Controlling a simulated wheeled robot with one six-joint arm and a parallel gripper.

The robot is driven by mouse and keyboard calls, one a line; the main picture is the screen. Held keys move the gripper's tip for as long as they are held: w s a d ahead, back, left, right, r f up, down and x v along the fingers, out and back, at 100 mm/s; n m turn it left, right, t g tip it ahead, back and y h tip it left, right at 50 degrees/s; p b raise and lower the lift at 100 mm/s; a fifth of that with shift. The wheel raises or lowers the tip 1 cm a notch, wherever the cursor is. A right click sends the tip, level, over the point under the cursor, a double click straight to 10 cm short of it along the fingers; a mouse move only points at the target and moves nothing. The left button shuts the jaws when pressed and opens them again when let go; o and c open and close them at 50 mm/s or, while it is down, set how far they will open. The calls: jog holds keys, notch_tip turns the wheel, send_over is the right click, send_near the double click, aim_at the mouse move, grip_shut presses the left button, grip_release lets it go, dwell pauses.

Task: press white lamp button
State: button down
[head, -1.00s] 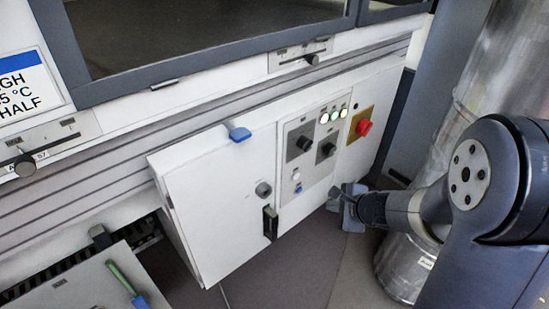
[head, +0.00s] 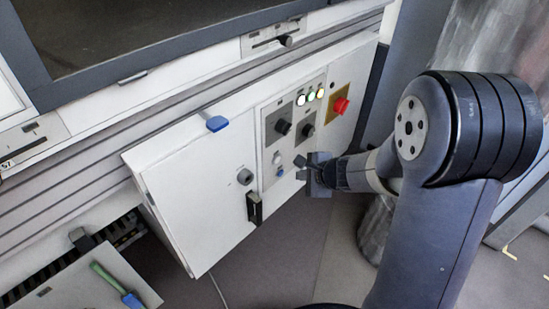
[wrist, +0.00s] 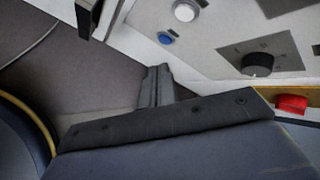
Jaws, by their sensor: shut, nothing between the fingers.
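The white button (head: 277,157) is a small round pale button low on the grey control panel (head: 270,129), just above a blue button (head: 280,171). In the wrist view the white button (wrist: 185,10) is at the top edge, with the blue button (wrist: 165,38) below it. My gripper (head: 302,168) is shut and empty, just right of the two buttons. In the wrist view its fingers (wrist: 156,86) point up, below both buttons and apart from them in the picture. Whether the tips touch the panel cannot be told.
A red emergency button (head: 341,106) is on a yellow plate to the right. A cabinet door (head: 195,190) with a black handle (head: 254,208) stands left. Open floor lies below.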

aim_at(277, 163)
jog(key=shift+w+a+p, duration=0.3)
jog(key=shift+w+a, duration=0.6)
jog(key=shift+a, duration=0.25)
jog(key=shift+w+a+p, duration=0.3)
jog(key=shift+w+a, duration=0.6)
jog(key=shift+a, duration=0.2)
jog(key=shift+w+a, duration=0.1)
dwell(0.3)
jog(key=shift+w+a+f, duration=0.1)
jog(key=shift+w+a, duration=0.05)
jog(key=shift+a, duration=0.05)
jog(key=shift+w+a, duration=0.25)
dwell(0.7)
dwell(0.4)
jog(key=shift+s+d+b, duration=0.5)
jog(key=shift+d, duration=0.1)
